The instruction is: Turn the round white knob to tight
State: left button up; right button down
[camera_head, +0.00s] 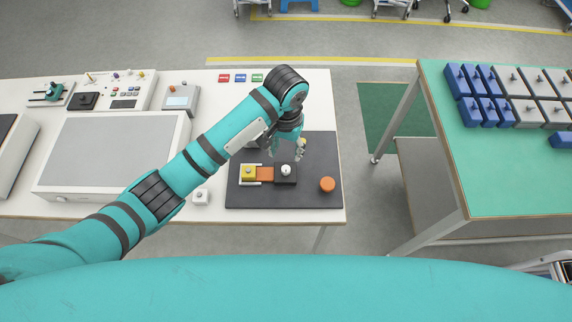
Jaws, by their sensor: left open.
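The round white knob (286,170) sits on top of a small black block, on a dark mat (322,155) at the right end of the white table. An orange bar joins that block to a yellow block (249,172) on its left. My left gripper (286,152) is open, just behind the knob and apart from it in the picture. Its height above the mat is hard to tell. My left wrist and arm hide part of the mat's back. Any marking for tight is too small to see. My right gripper is out of view.
An orange round piece (327,184) stands on the mat to the right of the knob. A small white piece with a dark button (200,197) stands left of the mat. A large grey box (105,160) fills the table's left side. A green-topped table (500,165) is further right.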

aim_at(286, 168)
pick_arm(q)
notch_tip(286, 168, down, 10)
jog(key=shift+r, duration=0.25)
jog(key=shift+c, duration=0.4)
grip_shut()
